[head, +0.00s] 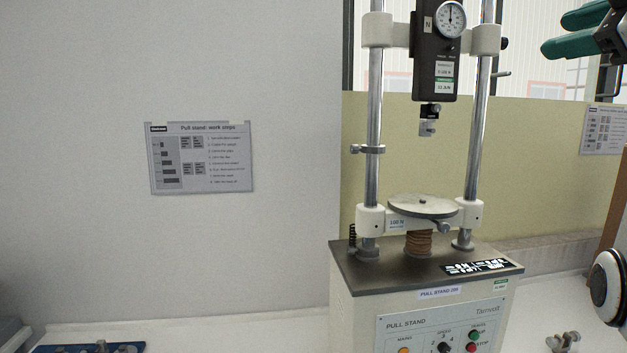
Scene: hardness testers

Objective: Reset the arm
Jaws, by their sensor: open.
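My gripper (555,34) shows at the upper right edge of the head view. Its two teal fingers point left and are apart, with nothing between them. The wrist behind them is dark and partly cut off by the picture's edge. The gripper is in the air, to the right of the pull stand (416,293) and apart from it. Most of my arm is out of view.
The pull stand has two steel columns, a dial gauge (450,19) at the top and a round plate (423,206) below. A work-steps sheet (201,158) hangs on the left wall. A small metal fixture (563,342) and a blue item (100,348) lie on the white bench.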

